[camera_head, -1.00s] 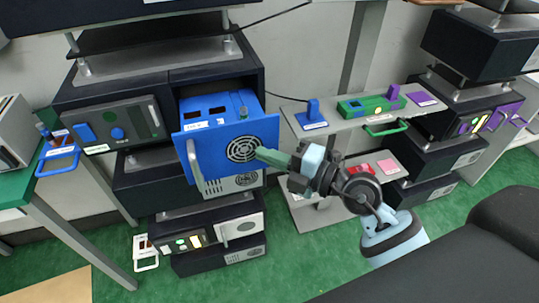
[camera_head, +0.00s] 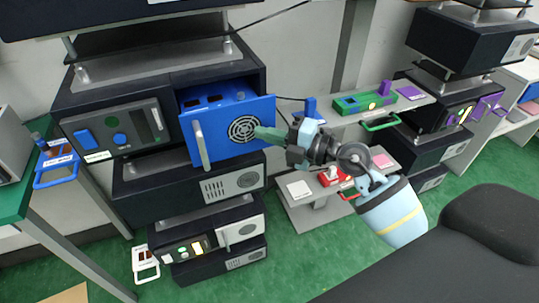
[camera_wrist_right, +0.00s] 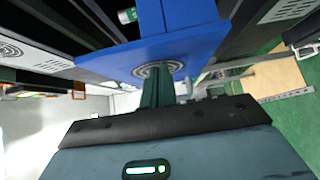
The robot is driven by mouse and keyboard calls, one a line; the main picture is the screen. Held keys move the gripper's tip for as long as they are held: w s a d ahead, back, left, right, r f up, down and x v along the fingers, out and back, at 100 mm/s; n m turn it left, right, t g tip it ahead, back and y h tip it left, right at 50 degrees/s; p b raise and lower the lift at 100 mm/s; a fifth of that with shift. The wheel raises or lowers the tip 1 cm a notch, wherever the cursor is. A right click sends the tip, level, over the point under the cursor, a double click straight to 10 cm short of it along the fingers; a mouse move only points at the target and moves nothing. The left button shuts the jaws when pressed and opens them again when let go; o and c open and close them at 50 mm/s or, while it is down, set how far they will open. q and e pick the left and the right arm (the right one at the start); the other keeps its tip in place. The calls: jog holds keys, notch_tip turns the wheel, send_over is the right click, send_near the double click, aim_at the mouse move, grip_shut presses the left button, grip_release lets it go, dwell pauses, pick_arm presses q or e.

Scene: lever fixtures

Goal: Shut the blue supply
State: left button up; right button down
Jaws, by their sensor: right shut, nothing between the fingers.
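The blue supply (camera_head: 228,130) is a blue drawer-like unit standing partly out of a black rack, right of a control panel. Its front carries a round fan grille (camera_head: 244,129) and a grey upright handle (camera_head: 201,145) on the left. My right gripper (camera_head: 262,134) is shut and empty, its green fingertips at the right part of the blue front, beside the grille. In the right wrist view, the fingers (camera_wrist_right: 157,90) point at the blue front (camera_wrist_right: 110,66) and appear to meet it near the grille; exact contact is hidden. My left gripper is not in view.
The rack's control panel (camera_head: 118,129) has blue controls. A blue handle fixture (camera_head: 57,168) sits on the green table at left. A grey shelf at right holds a green fixture (camera_head: 365,102); a red fixture (camera_head: 335,177) is lower. Green floor is open below.

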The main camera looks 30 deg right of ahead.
jog(key=w, duration=0.5)
jog(key=w+d, duration=0.1)
jog(key=w, duration=0.2)
jog(key=shift+w, duration=1)
jog(key=shift+r, duration=0.1)
jog(key=shift+w+d+r, duration=0.1)
jog(key=shift+d+r, duration=0.05)
